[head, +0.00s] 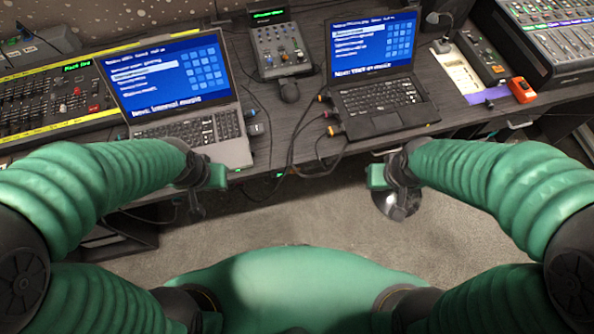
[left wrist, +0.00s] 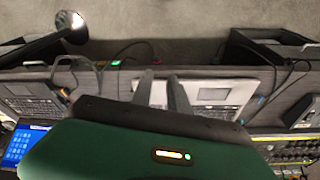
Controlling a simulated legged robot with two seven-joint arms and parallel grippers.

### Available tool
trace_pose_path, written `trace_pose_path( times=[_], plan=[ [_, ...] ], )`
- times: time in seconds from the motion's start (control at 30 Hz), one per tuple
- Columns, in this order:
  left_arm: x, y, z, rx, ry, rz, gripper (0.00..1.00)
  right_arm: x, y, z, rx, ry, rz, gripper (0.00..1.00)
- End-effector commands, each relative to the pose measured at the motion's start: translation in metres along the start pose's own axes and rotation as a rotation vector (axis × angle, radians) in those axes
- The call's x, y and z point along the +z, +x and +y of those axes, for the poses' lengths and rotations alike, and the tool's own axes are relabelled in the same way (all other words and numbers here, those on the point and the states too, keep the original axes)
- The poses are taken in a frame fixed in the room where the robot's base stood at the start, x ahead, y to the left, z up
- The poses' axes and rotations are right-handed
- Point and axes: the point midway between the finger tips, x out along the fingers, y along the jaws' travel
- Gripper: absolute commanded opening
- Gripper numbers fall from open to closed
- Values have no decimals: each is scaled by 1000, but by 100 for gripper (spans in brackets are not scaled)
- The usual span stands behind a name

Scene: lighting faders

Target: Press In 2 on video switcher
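A small console (head: 280,48) with knobs, buttons and a little raised screen stands between the two laptops at the back of the desk. It may be the video switcher, but its labels are too small to read and no In 2 button can be made out. My left gripper (head: 197,210) hangs at the desk's front edge by the left laptop, well short of the console. In the left wrist view its two fingers (left wrist: 160,76) are apart with nothing between them. My right gripper (head: 397,205) hangs before the desk below the right laptop; its fingers are unclear.
A silver laptop (head: 190,128) and a black laptop (head: 378,97) flank the console. Cables (head: 293,130) run between them to the front edge. A yellow-edged fader desk (head: 60,105) is left, a mixer (head: 550,35) and an orange device (head: 522,90) right.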

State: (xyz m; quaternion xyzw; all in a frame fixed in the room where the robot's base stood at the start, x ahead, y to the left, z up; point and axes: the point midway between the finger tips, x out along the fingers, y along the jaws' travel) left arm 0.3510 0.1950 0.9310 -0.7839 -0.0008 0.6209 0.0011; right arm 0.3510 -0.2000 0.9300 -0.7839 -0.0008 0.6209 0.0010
Motion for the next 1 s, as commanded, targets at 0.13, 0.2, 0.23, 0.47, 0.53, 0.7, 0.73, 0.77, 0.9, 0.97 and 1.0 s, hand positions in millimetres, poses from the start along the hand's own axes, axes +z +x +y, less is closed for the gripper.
trace_pose_path(
  times=[0.13, 0.2, 0.23, 0.47, 0.53, 0.7, 0.73, 0.77, 0.9, 0.97, 1.0],
  plan=[
    [0, 0, 0, 0, 0, 0, 0, 0, 0, 0, 0, 0, 0, 0],
    [0, 0, 0, 0, 0, 0, 0, 0, 0, 0, 0, 0, 0, 0],
    [0, 0, 0, 0, 0, 0, 0, 0, 0, 0, 0, 0, 0, 0],
    [0, 0, 0, 0, 0, 0, 0, 0, 0, 0, 0, 0, 0, 0],
    [0, 0, 0, 0, 0, 0, 0, 0, 0, 0, 0, 0, 0, 0],
    [0, 0, 0, 0, 0, 0, 0, 0, 0, 0, 0, 0, 0, 0],
    [0, 0, 0, 0, 0, 0, 0, 0, 0, 0, 0, 0, 0, 0],
    [0, 0, 0, 0, 0, 0, 0, 0, 0, 0, 0, 0, 0, 0],
    [0, 0, 0, 0, 0, 0, 0, 0, 0, 0, 0, 0, 0, 0],
    [0, 0, 0, 0, 0, 0, 0, 0, 0, 0, 0, 0, 0, 0],
    [0, 0, 0, 0, 0, 0, 0, 0, 0, 0, 0, 0, 0, 0]
  ],
)
